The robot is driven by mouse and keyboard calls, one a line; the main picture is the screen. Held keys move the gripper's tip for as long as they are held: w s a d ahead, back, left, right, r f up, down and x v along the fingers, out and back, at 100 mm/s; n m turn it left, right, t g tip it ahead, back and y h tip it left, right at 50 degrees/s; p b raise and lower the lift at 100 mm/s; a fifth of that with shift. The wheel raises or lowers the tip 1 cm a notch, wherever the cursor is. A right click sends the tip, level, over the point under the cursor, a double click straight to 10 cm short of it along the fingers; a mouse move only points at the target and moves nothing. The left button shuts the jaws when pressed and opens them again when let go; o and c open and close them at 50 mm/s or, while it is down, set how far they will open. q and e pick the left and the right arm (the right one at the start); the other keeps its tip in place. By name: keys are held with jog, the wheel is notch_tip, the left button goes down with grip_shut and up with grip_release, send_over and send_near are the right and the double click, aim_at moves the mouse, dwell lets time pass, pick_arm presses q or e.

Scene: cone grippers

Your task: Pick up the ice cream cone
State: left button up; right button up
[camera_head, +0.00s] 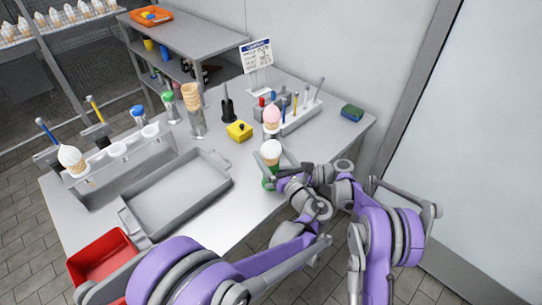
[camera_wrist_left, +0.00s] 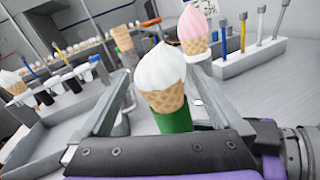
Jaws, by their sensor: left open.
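A white-topped ice cream cone (camera_head: 270,150) stands upright in a green holder (camera_head: 268,183) near the front edge of the metal counter. My left gripper (camera_head: 275,170) is at this cone, coming from the right. In the left wrist view the cone (camera_wrist_left: 162,80) stands between the two spread fingers, with its waffle part low in the gap and the green holder (camera_wrist_left: 174,120) below. I cannot tell whether a finger touches it. A pink-topped cone (camera_head: 272,117) stands just behind, and it also shows in the left wrist view (camera_wrist_left: 192,30). My right gripper is not in view.
A grey tray (camera_head: 180,195) and a red bin (camera_head: 100,258) lie to the left. A holder with another white cone (camera_head: 72,158) stands at far left.

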aim_at(275, 164)
pick_arm(q)
jog(key=x, duration=0.4)
jog(key=shift+w+a+r, duration=0.15)
jog(key=shift+w+r, duration=0.05)
jog(key=shift+w, duration=0.1)
jog(key=c, duration=0.8)
notch_tip(275, 164, up, 10)
jog(key=shift+f, duration=0.2)
jog(key=shift+c, duration=0.2)
jog(key=shift+r, duration=0.4)
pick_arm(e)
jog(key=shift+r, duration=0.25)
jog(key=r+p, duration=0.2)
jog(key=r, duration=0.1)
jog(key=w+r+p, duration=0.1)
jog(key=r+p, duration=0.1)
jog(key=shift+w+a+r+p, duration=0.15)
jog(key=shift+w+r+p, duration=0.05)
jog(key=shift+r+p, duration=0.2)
pick_arm(q)
jog(key=r, duration=0.5)
jog(key=shift+w+r, duration=0.35)
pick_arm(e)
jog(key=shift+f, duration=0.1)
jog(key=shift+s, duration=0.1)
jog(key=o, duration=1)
